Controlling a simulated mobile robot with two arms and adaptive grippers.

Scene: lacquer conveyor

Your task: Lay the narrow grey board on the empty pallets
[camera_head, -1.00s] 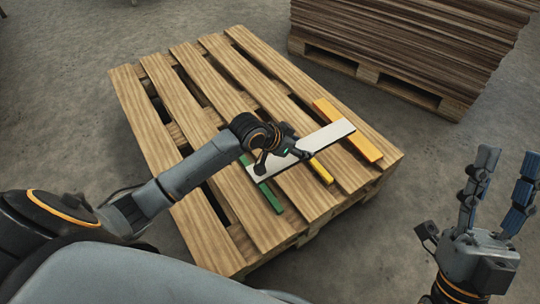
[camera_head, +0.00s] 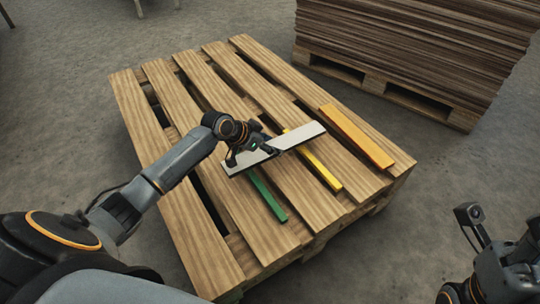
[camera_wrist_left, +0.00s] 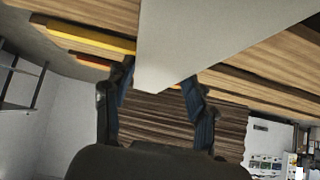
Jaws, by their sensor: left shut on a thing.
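The narrow grey board (camera_head: 302,135) is held over the top of the wooden pallet (camera_head: 180,110). My left gripper (camera_head: 258,152) is shut on it near its left half. In the head view the board crosses over a green strip (camera_head: 268,198) and a yellow strip (camera_head: 322,172), and its right end stops near an orange strip (camera_head: 357,137). Whether it touches them I cannot tell. In the left wrist view the board (camera_wrist_left: 185,45) runs between the two fingers (camera_wrist_left: 155,95). My right gripper (camera_head: 505,265) is partly cut off at the lower right; its fingers do not show clearly.
A tall stack of dark brown boards (camera_head: 420,50) stands on another pallet (camera_head: 395,92) at the upper right. Bare concrete floor (camera_head: 80,140) lies around the pallets. The far-left slats of the near pallet are clear except for my left arm.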

